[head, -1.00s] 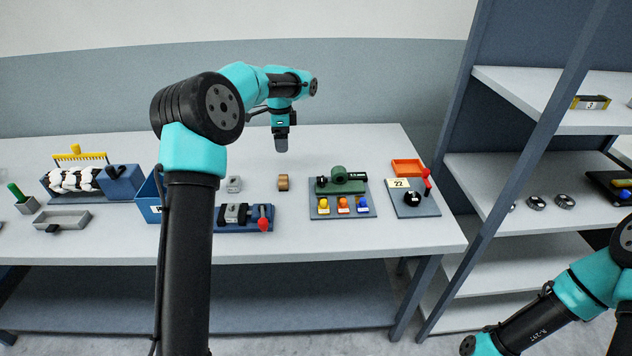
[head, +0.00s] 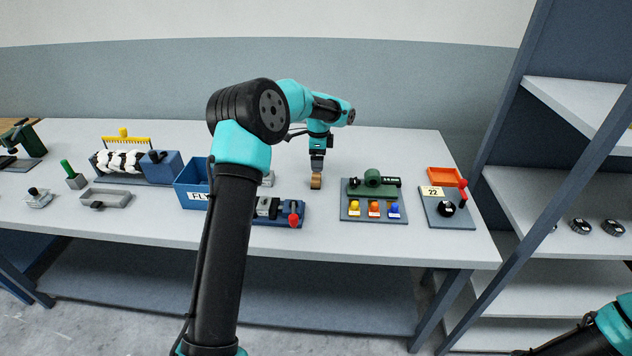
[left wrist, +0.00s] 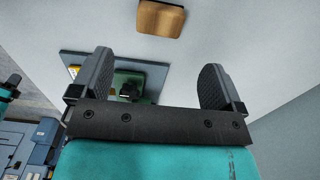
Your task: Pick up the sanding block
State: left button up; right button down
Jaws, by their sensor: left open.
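The sanding block, which I take to be the small tan wooden block (head: 316,182), sits on the grey-white workbench (head: 270,235) near its middle. My left gripper (head: 317,167) points down right above the block in the head view. In the left wrist view the gripper (left wrist: 156,68) is open with nothing between its fingers. My right gripper is out of view.
Right of the block lies a board with a green tool and coloured knobs (head: 349,212), then a panel (head: 432,210) with an orange tray. Left of it stand a blue bin (head: 192,196) and a blue fixture with a red knob (head: 283,222). Shelves (head: 560,210) rise at right.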

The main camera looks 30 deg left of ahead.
aim_at(316, 177)
pick_arm(q)
jog(key=shift+f, duration=1.9)
jog(key=f, duration=0.4)
jog(key=shift+s+a, duration=0.25)
jog(key=shift+a, duration=0.05)
jog(key=shift+f, duration=0.55)
jog(key=shift+c, duration=0.3)
jog(key=c, duration=0.9)
jog(key=shift+r, duration=0.1)
jog(key=shift+c, duration=0.2)
